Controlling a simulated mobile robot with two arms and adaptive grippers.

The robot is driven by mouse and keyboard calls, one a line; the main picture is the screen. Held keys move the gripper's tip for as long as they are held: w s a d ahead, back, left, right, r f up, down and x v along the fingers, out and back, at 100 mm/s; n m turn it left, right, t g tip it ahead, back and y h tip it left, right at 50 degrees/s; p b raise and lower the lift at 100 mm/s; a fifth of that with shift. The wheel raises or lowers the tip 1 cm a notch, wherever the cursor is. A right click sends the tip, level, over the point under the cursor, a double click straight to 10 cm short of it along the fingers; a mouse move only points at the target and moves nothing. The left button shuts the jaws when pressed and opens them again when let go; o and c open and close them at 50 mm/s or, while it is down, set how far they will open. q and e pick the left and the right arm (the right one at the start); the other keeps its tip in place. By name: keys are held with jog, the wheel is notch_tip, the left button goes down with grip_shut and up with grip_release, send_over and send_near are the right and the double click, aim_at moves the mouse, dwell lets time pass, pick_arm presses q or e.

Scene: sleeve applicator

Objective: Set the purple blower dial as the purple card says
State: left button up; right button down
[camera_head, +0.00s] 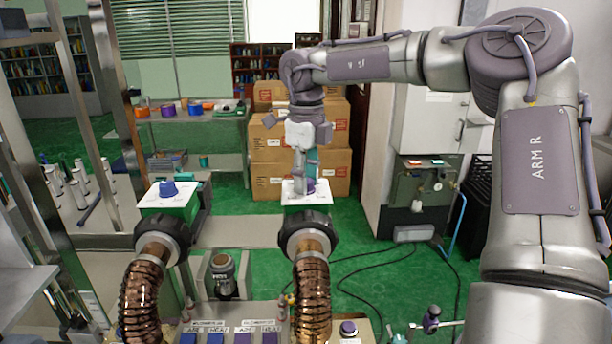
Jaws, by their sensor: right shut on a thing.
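The purple dial (310,187) sits on a white plate (293,200) on top of the green box behind the right-hand blower nozzle. It is mostly hidden behind my right gripper (305,185), which points down over the plate and is shut on the dial. I cannot read the dial's setting. Purple panels (243,338) stand at the bottom edge beside blue ones, below small white labels. They are cut off by the frame, and I cannot tell whether they are the purple card. My left gripper is out of view.
A blue dial (168,189) stands on a similar white plate to the left. Two coppery ribbed hoses (312,290) rise in front of the plates. Cardboard boxes (272,178) are stacked behind. Green floor is open at the right, with cables.

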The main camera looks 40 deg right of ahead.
jog(key=shift+r+n, duration=0.15)
jog(key=shift+n, duration=0.85)
jog(key=c, duration=0.8)
grip_release()
jog(key=shift+o, duration=0.2)
notch_tip(320, 180, up, 12)
